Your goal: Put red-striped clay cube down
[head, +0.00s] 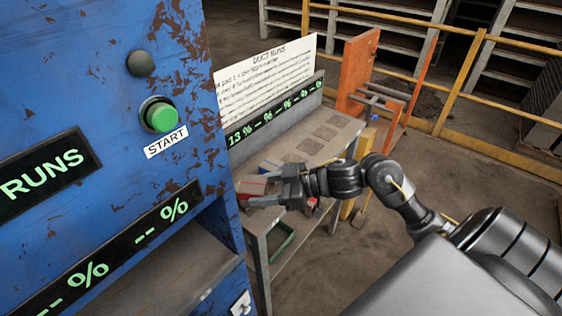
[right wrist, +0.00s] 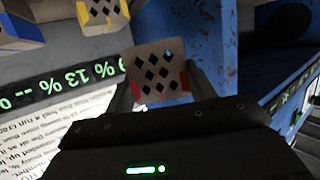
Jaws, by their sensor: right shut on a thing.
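My right gripper (head: 275,190) is shut on the red-striped clay cube (head: 252,186) at the near left end of the grey bench, beside the blue machine. In the right wrist view the cube (right wrist: 160,70) sits between the two fingers, its face with diamond-shaped holes towards the camera and a little red at its edges. Whether its underside touches the bench cannot be told. My left gripper is not in view.
The grey bench (head: 345,135) has square marked patches and a percent display (head: 275,118) behind it. A blue-marked brick (right wrist: 20,33) and a yellow-marked brick (right wrist: 103,12) stand near the held cube. The blue machine (head: 100,90) with a green button (head: 160,116) rises at left.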

